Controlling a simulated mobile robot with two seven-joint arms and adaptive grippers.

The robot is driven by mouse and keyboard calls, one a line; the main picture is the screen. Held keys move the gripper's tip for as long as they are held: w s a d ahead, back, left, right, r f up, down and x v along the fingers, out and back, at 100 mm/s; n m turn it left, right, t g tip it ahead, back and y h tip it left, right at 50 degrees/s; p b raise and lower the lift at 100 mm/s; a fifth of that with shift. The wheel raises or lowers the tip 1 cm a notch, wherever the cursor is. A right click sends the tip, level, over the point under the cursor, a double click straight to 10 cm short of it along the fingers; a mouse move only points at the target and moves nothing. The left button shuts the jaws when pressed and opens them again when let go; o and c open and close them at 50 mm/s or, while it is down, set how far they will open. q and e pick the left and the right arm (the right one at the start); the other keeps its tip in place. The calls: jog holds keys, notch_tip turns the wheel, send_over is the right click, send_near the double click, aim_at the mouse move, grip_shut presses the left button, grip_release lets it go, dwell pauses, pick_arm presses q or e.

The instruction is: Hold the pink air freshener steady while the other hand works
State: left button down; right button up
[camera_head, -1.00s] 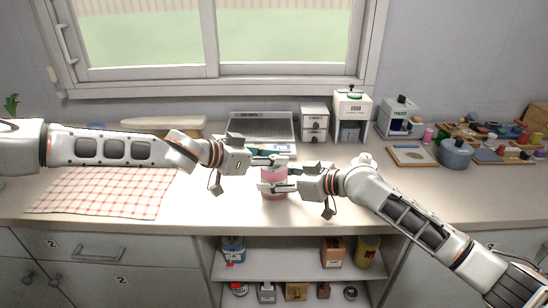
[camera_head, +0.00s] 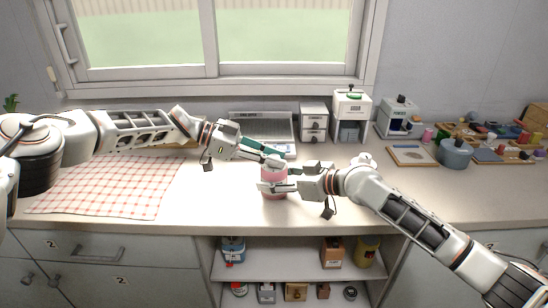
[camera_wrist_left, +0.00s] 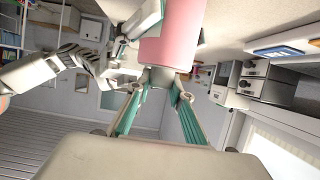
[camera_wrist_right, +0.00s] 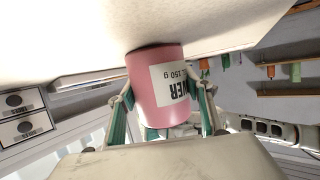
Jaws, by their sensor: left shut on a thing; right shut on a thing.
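The pink air freshener (camera_head: 274,173) stands upright near the counter's front edge, partly hidden by my grippers in the head view. My right gripper (camera_head: 268,187) is shut around its pink body, with one finger on each side. The right wrist view shows its white label and pink wall (camera_wrist_right: 150,90) between the fingers. My left gripper (camera_head: 277,158) comes in from above left and is shut at the can's top end. In the left wrist view its fingers close on a small grey-white part (camera_wrist_left: 158,76) at the end of the pink body (camera_wrist_left: 172,38).
A red checkered cloth (camera_head: 105,190) lies on the left. A grey rack (camera_head: 262,125), a small drawer unit (camera_head: 314,122) and a white machine (camera_head: 351,115) stand behind. A blue pot (camera_head: 455,153) and trays fill the right. Counter around the can is clear.

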pick_arm(q)
jog(key=shift+w+d+m+g, duration=0.1)
jog(key=shift+m+g, duration=0.4)
jog(key=shift+g, duration=0.4)
jog(key=c, duration=1.8)
grip_release()
jog(key=shift+o, duration=0.2)
jog(key=shift+a, duration=0.2)
jog(key=v, duration=1.2)
jog(key=shift+r, duration=0.1)
